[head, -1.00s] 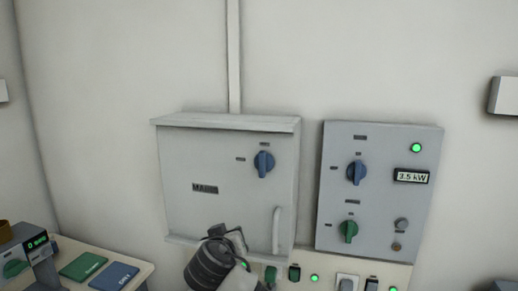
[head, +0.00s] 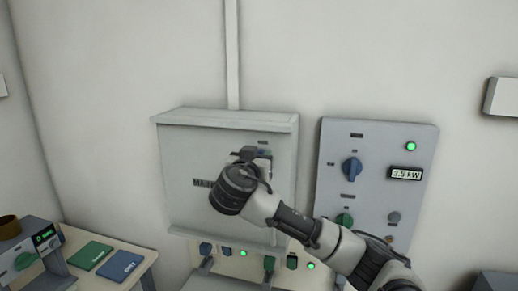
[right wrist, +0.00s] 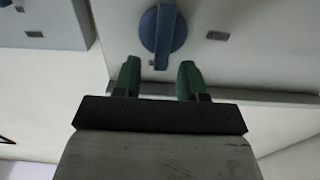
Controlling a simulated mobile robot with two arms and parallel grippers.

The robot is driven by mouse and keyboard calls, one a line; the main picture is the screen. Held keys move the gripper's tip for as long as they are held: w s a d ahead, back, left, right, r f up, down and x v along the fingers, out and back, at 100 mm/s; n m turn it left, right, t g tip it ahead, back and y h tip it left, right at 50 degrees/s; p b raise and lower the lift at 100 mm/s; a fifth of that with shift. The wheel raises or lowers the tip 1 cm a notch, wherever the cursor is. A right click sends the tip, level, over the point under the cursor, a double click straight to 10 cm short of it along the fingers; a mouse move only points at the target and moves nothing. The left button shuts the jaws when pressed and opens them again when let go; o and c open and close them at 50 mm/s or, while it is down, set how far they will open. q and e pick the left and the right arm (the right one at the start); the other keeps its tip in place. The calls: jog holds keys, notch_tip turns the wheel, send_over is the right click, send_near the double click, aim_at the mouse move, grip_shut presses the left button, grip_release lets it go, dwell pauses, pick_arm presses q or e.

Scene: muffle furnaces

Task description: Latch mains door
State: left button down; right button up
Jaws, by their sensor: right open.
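The grey mains cabinet door (head: 185,160) on the wall looks closed; its label is partly covered. Its blue rotary knob is almost hidden behind my right gripper (head: 258,155) in the head view. The right wrist view shows the blue knob (right wrist: 162,35) just beyond the two green fingertips of my right gripper (right wrist: 159,75). The fingers are open and apart, one towards each side of the knob's lower end. I cannot tell whether they touch it. The door's upright handle is hidden behind my arm. My left gripper is not in view.
A control panel (head: 380,140) with knobs, a green lamp and a 3.5 kW display is right of the cabinet. Several switches and lamps line the ledge below. Green (head: 91,255) and blue (head: 119,265) booklets lie on a table at lower left.

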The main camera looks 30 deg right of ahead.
jog(key=shift+w+d, duration=0.5)
jog(key=shift+d, duration=0.05)
grip_shut()
jog(key=shift+w+a+f+n+p, duration=0.4)
jog(key=shift+n+p, duration=0.3)
jog(key=shift+n, duration=2.3)
jog(key=shift+w+a+f+n+p, duration=0.25)
jog(key=shift+f+n+p, duration=0.35)
jog(key=shift+n, duration=2.4)
jog(key=shift+w+a+f+n+p, duration=0.3)
jog(key=shift+n+p, duration=0.55)
jog(key=shift+n, duration=2.15)
jog(key=shift+f, duration=0.1)
